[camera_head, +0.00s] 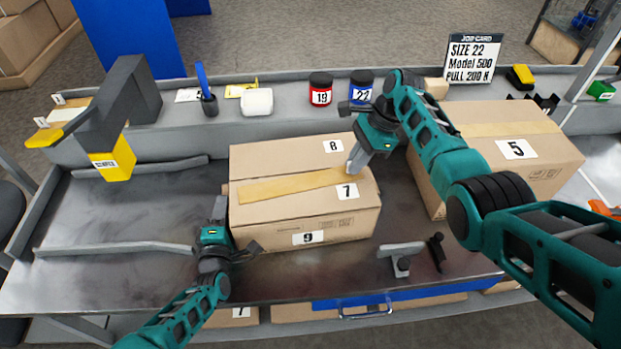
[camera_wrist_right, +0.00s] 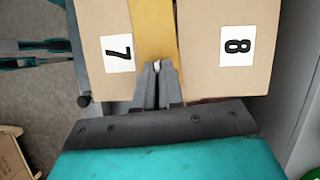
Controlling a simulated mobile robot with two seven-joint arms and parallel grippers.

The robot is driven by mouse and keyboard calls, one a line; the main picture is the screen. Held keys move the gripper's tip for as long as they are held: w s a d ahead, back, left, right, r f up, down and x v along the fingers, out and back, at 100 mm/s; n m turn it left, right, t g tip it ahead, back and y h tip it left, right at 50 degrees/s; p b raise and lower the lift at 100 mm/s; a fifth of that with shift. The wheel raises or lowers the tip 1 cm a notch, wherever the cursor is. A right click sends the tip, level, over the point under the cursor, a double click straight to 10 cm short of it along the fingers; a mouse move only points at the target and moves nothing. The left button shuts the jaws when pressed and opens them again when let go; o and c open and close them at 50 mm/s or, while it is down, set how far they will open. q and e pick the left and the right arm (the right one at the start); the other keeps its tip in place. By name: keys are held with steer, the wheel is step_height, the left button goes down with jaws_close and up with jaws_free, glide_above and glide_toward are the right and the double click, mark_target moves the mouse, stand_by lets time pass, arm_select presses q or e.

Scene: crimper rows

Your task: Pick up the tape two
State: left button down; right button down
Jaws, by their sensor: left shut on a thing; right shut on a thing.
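A carton (camera_head: 280,222) stands on the workbench with labels 7 and 8 on top and 9 on its front. A yellow-brown tape strip (camera_head: 290,186) runs along the top seam between 7 and 8; it also shows in the right wrist view (camera_wrist_right: 153,28). No label two shows on it. My right gripper (camera_head: 353,166) is at the right end of the strip, its fingers (camera_wrist_right: 157,68) close together on a small pale bit of the tape. My left gripper (camera_head: 232,228) is at the carton's front left corner, shut on the carton; its exact contact is partly hidden.
A second carton (camera_head: 500,175) labelled 5 stands at the right. A grey bracket (camera_head: 400,256) lies in front of the carton. A dispenser with a yellow end (camera_head: 112,165) overhangs the left. Jars 19 (camera_head: 320,90) and 22 (camera_head: 361,88) stand behind. The bench at left is mostly clear.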

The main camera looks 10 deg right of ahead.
step_height(320, 180, up, 10)
stand_by(0.6)
steer(key=shift+r, duration=0.15)
step_height(320, 180, up, 9)
stand_by(2.0)
arm_select(q)
steer(key=c, duration=1)
jaws_free()
